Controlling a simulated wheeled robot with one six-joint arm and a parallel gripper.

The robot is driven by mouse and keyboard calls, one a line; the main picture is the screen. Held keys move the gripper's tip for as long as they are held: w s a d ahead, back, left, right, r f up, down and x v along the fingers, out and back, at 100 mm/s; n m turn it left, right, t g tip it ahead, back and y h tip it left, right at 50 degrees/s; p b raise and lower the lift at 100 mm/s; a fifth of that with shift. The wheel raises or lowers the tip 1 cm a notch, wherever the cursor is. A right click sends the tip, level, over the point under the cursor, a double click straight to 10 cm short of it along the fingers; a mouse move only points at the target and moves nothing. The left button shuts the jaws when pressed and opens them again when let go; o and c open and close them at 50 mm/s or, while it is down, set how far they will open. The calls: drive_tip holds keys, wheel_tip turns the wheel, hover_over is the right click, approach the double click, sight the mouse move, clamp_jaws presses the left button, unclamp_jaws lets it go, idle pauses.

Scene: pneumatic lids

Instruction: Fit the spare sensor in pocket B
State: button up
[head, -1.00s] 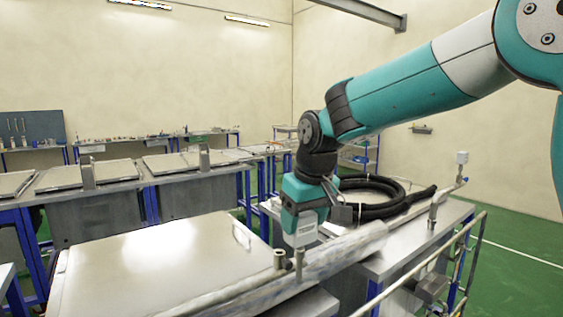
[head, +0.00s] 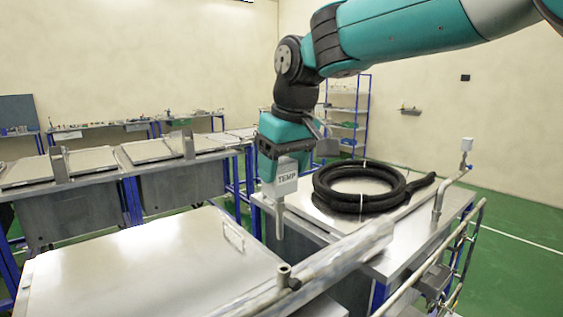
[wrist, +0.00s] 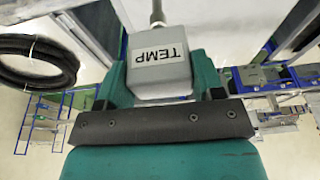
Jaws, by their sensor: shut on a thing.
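My gripper (head: 284,170) is shut on a grey box-shaped sensor (head: 282,187) labelled TEMP. The sensor hangs upright with its thin metal stem (head: 279,219) pointing down, free in the air. In the wrist view the sensor (wrist: 160,75) sits between the two teal fingers, its stem (wrist: 157,12) running to the top edge. A short open pipe stub (head: 284,274) rises from the silvery pipe (head: 330,262) below the stem, apart from it in the picture. No pocket letter is readable, so I cannot tell whether this stub is pocket B.
A second small sensor (head: 467,145) stands on an elbow at the pipe's far end. A coiled black hose (head: 345,203) lies on the right bench. A large metal lid (head: 140,265) with a handle fills the front left. Railings (head: 450,255) run along the right.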

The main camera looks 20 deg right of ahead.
sight(289, 187)
drive_tip(key=shift+d, duration=0.35)
drive_tip(key=shift+s+d+f, duration=0.1)
drive_tip(key=shift+s, duration=0.1)
drive_tip(key=shift+s+b+x, duration=0.2)
drive_tip(key=shift+b+x, duration=0.55)
drive_tip(key=shift+x, duration=0.15)
drive_tip(key=shift+s+b+x, duration=0.2)
drive_tip(key=shift+b+x, duration=0.5)
drive_tip(key=shift+x, duration=0.2)
drive_tip(key=shift+s+b+x, duration=0.2)
drive_tip(key=shift+b+x, duration=0.55)
drive_tip(key=shift+x, duration=0.15)
drive_tip(key=shift+d+f+b, duration=0.1)
drive_tip(key=shift+f+b, duration=1.55)
drive_tip(key=shift+f, duration=1.05)
drive_tip(key=o, duration=1)
drive_tip(key=p+v, duration=0.5)
drive_tip(key=v, duration=0.2)
